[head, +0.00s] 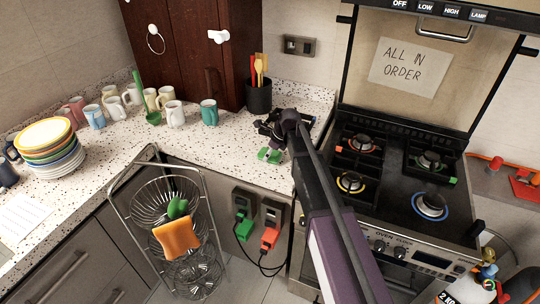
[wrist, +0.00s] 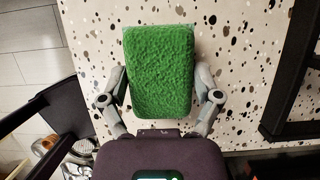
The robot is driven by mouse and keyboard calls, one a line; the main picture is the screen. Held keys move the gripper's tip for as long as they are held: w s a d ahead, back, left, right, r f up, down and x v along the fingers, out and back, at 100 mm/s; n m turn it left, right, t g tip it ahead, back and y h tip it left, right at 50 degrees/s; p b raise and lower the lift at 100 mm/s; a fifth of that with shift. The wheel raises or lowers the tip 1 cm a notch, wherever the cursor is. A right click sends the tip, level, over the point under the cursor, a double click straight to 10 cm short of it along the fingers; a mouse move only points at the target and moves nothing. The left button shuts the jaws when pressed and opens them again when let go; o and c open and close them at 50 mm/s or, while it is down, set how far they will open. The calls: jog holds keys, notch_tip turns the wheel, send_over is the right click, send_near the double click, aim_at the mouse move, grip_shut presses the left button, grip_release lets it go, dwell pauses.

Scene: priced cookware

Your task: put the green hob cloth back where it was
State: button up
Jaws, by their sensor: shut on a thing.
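The green hob cloth (wrist: 160,75), a thick fuzzy rectangle, is between the two fingers of my gripper (wrist: 161,88) in the wrist view. The fingers press on its left and right sides. In the head view the cloth (head: 269,155) shows at the counter's front edge, beside the cooker, with my gripper (head: 277,130) over it. The speckled counter (head: 215,140) lies under it; I cannot tell whether the cloth touches the counter. My arm hides part of the counter and the cooker's left edge.
The black hob (head: 395,190) with several burners, some with coloured rings, is to the right. A dark utensil pot (head: 258,97) stands behind my gripper, and a teal mug (head: 209,112) to its left. A wire basket rack (head: 165,205) holding an orange cloth (head: 177,238) stands before the counter.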

aim_at(273, 153)
jog(key=shift+f, duration=0.2)
jog(key=o, duration=0.8)
jog(key=shift+r, duration=0.25)
jog(key=p+v, duration=0.3)
jog(key=shift+r, duration=0.3)
jog(key=p+v, duration=0.8)
jog(key=shift+r, duration=0.15)
jog(key=shift+d, duration=0.15)
jog(key=shift+s+d, duration=0.1)
jog(key=shift+s, duration=0.05)
dwell(0.3)
